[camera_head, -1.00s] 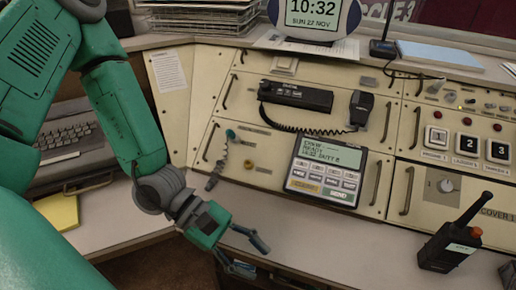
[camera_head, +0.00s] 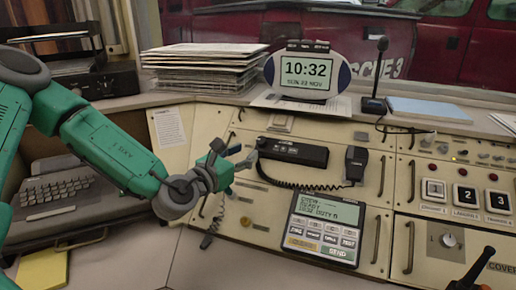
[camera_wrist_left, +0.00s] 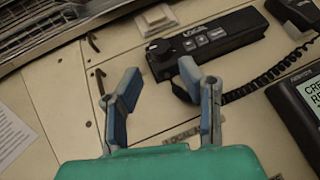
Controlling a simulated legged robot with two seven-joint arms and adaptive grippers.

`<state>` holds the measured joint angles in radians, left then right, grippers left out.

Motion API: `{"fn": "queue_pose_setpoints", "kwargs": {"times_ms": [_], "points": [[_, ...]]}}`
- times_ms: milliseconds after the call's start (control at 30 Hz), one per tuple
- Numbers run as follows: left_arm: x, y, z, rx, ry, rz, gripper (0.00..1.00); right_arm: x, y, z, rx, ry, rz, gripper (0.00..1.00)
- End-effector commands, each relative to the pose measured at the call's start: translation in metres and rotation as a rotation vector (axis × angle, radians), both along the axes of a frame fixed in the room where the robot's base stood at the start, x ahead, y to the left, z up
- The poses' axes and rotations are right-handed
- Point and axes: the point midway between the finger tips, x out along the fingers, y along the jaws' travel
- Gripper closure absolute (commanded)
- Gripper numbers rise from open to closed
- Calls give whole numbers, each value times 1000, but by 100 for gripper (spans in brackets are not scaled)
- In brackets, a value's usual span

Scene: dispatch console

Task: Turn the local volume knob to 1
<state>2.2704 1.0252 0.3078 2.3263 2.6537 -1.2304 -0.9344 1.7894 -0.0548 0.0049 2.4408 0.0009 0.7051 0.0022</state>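My left gripper (camera_head: 243,156) is open and empty, just left of the black radio unit (camera_head: 292,152) on the cream console. In the left wrist view, its two blue-grey fingers (camera_wrist_left: 160,78) are spread apart, with the left end of the radio unit (camera_wrist_left: 210,42) beyond them. A dark round part (camera_wrist_left: 160,48) shows at that end, apart from the fingers. A small round knob (camera_head: 448,240) sits on a grey plate at the right of the console. I cannot read which control is labelled local volume, nor any setting.
A handset (camera_head: 355,163) on a coiled cord lies right of the radio. A keypad unit with a screen (camera_head: 324,227) is below it. Numbered buttons (camera_head: 466,196) are at the right. A clock (camera_head: 306,70) and a paper stack (camera_head: 203,68) stand behind.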

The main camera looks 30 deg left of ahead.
Motion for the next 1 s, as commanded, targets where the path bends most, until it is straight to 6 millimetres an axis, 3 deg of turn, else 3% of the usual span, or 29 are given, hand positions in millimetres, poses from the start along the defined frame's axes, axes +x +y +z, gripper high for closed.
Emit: {"fn": "queue_pose_setpoints", "kwargs": {"times_ms": [100, 300, 500, 767, 867, 1000], "points": [[25, 1, -3, 1, -2, 1, 66, 0, 0, -9, 0, 0, 0, 64], [55, 3, -3, -3, -1, 0, 66, 0, 0, -15, 0, 0, 0, 64], [66, 2, -1, -5, -1, -1, 66, 0, 0, -17, 0, 0, 0, 64], [67, -1, 0, -3, -1, -2, 66, 0, 0, -17, 0, 0, 0, 64], [67, -1, 0, -3, -1, -2, 100, 0, 0, -17, 0, 0, 0, 64], [66, 0, 0, -4, 0, -4, 100, 0, 0, -16, 0, 0, 0, 64]]}}
